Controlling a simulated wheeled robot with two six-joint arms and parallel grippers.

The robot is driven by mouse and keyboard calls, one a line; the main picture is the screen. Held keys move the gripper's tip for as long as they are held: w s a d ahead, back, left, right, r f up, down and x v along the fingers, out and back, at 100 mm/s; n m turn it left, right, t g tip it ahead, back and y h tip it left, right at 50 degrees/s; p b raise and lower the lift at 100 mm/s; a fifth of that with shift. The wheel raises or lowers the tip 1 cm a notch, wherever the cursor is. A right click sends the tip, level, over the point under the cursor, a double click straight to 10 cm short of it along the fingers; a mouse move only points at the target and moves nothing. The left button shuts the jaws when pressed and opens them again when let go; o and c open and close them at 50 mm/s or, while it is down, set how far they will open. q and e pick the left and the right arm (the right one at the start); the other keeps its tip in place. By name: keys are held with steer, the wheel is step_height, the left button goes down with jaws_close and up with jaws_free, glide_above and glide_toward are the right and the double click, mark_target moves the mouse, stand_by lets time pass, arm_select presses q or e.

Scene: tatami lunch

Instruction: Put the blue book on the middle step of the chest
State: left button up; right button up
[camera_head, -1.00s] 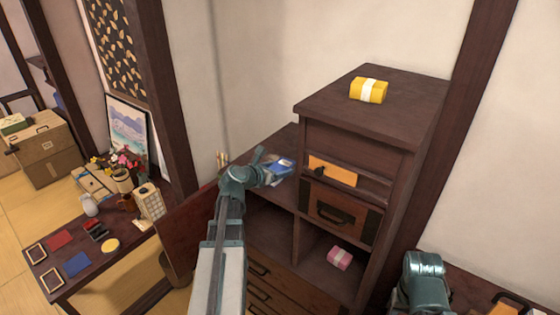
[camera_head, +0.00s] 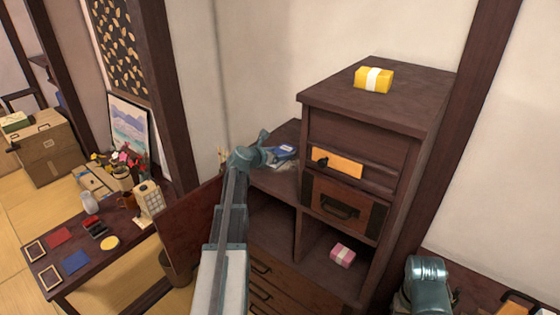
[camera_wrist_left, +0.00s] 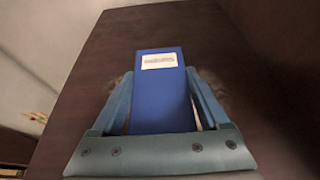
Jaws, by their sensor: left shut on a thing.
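The blue book (camera_wrist_left: 160,95) with a pale label lies between the fingers of my left gripper (camera_wrist_left: 163,85), which is shut on it. In the head view the blue book (camera_head: 285,152) shows at the end of my left gripper (camera_head: 277,151), over the middle step (camera_head: 270,182) of the dark wooden chest (camera_head: 375,100). The wrist view shows the dark step surface (camera_wrist_left: 215,40) around and beyond the book. I cannot tell whether the book touches it. My right arm shows at the lower right, but its fingers do not show.
A yellow bundle (camera_head: 373,79) sits on the chest's top step. A pink bundle (camera_head: 342,255) is in a lower compartment, and an orange item (camera_head: 337,164) is in an upper opening. The tall section's side wall stands right of the book. A low table (camera_head: 120,262) with several items is at left.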

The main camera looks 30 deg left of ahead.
arm_select(q)
steer(key=shift+f, duration=0.5)
steer(key=shift+r, duration=0.15)
arm_select(e)
steer(key=shift+f, duration=0.35)
arm_select(q)
steer(key=o, duration=1.3)
steer(key=shift+o, duration=0.2)
arm_select(e)
steer(key=shift+f, duration=0.15)
